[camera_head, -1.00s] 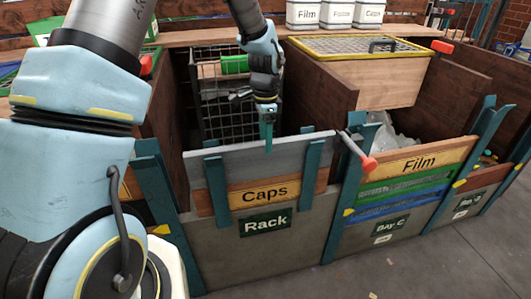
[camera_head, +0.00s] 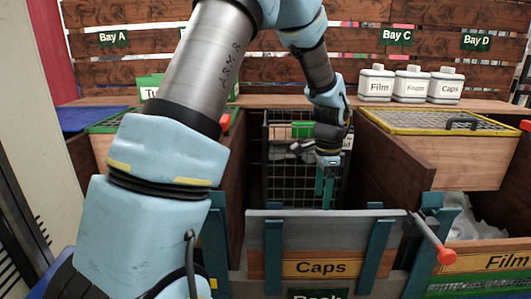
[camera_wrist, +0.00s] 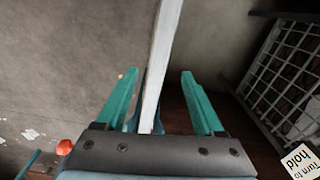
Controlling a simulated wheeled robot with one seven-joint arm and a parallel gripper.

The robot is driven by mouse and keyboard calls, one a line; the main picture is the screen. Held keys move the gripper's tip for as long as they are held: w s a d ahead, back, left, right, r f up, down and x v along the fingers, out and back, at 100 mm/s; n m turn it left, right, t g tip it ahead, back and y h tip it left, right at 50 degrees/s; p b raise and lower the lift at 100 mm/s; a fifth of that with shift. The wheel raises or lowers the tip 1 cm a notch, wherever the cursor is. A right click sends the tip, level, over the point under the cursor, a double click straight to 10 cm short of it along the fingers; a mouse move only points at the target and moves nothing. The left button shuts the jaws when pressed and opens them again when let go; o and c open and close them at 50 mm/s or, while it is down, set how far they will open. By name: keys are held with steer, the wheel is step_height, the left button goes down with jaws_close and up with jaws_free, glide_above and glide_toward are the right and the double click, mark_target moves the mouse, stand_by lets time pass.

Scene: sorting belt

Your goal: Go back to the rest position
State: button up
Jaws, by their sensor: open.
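My gripper (camera_head: 326,198) is open and points down at the top edge of the grey board (camera_head: 262,228) on the front of the middle bay. In the wrist view the teal fingers of my gripper (camera_wrist: 158,76) stand apart. The pale top edge of the board (camera_wrist: 160,60) runs between them, and I cannot tell whether either finger touches it. Nothing else shows between the fingers. The board carries a "Caps" sign (camera_head: 320,267) on its front, with teal uprights over it.
A black wire basket (camera_head: 285,180) stands behind my gripper, with a "Turn to hold" label (camera_wrist: 302,160). A red-ended lever (camera_head: 446,257) sticks out right of the board. White tubs (camera_head: 412,84) stand on the back shelf. A yellow-rimmed mesh lid (camera_head: 440,122) is at right.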

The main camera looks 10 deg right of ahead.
steer(key=s+a+r+n, duration=0.1)
steer(key=s+a+n, duration=0.1)
steer(key=a+n, duration=0.3)
steer(key=s+a+r+n+t, duration=0.1)
steer(key=a+n, duration=0.5)
steer(key=a, duration=0.8)
steer(key=s+a+r+n+p, duration=0.1)
steer(key=s+a+r+n, duration=0.2)
steer(key=a, duration=0.6)
steer(key=s+n, duration=0.2)
steer(key=n, duration=0.1)
steer(key=shift+s+a, duration=0.2)
steer(key=shift+a, duration=0.05)
